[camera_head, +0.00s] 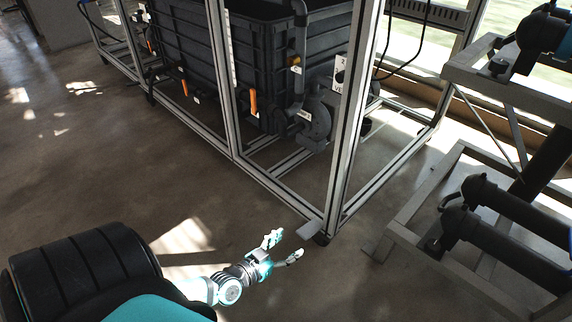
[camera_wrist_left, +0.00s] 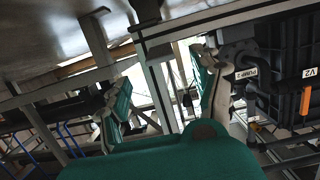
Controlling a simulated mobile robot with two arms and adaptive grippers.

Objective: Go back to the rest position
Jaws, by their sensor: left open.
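My left gripper (camera_head: 285,247) is low in the middle of the head view, at the end of my left arm. Its two fingers are spread apart with nothing between them. It is above the concrete floor, close to the front corner post of a metal frame; I cannot tell the exact gap. In the left wrist view, the two green-and-grey fingers (camera_wrist_left: 163,97) are also wide apart and empty. My right gripper shows in neither view.
A metal frame (camera_head: 341,150) holds a black tank (camera_head: 190,45) with a pump (camera_head: 318,118) and pipes. A grey rack with dark pipes (camera_head: 505,205) stands at the right. Open concrete floor (camera_head: 90,150) lies to the left.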

